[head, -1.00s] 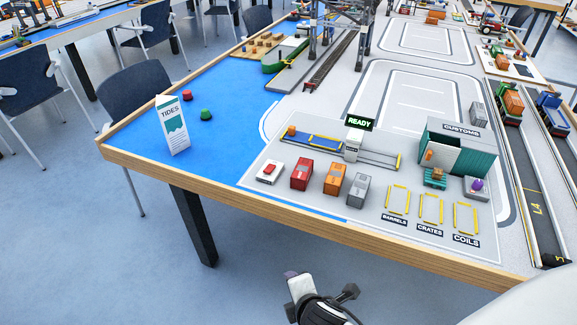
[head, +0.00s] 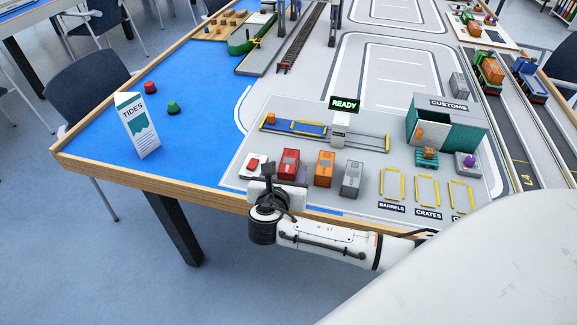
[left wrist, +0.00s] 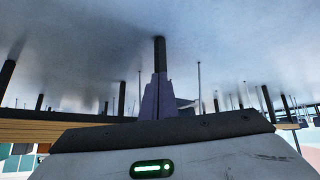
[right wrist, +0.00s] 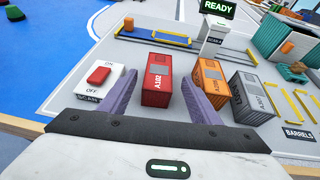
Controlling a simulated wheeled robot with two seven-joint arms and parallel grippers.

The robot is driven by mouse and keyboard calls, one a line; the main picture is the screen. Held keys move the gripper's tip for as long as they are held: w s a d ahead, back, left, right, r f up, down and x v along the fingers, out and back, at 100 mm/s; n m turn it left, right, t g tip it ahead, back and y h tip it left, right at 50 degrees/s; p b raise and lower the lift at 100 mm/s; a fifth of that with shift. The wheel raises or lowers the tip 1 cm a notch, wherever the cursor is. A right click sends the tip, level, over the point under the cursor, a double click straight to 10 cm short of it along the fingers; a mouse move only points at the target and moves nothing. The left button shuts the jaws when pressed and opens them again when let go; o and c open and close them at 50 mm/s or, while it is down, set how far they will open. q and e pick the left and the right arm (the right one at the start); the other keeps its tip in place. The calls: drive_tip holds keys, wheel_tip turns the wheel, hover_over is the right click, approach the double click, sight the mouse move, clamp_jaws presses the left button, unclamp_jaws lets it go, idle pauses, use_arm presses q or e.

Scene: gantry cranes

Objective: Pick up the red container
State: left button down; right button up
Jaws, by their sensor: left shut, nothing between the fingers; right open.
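The red container (head: 288,164) stands on the grey pad near the table's front edge, left of the orange container (head: 324,169). In the right wrist view the red container (right wrist: 157,81), marked A102, lies ahead between the two finger lines. My right gripper (right wrist: 162,98) is open, its purple fingers spread to either side of the container's near end; contact cannot be told. In the head view my right gripper (head: 274,180) is at the table's front edge, just in front of the container. My left gripper (left wrist: 158,95) is shut and empty, away from the container.
A switch box with a red button (head: 254,164) stands left of the red container, close to my right gripper. A grey container (head: 351,179) stands right of the orange one. A conveyor (head: 365,138) lies behind. A TIDES carton (head: 138,127) stands on the blue area.

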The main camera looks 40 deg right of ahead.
sight(289, 165)
drive_tip(key=x, duration=0.4)
drive_tip(key=shift+w+f, duration=0.15)
drive_tip(key=shift+f, duration=0.15)
drive_tip(key=c, duration=1.2)
drive_tip(key=shift+r, duration=0.15)
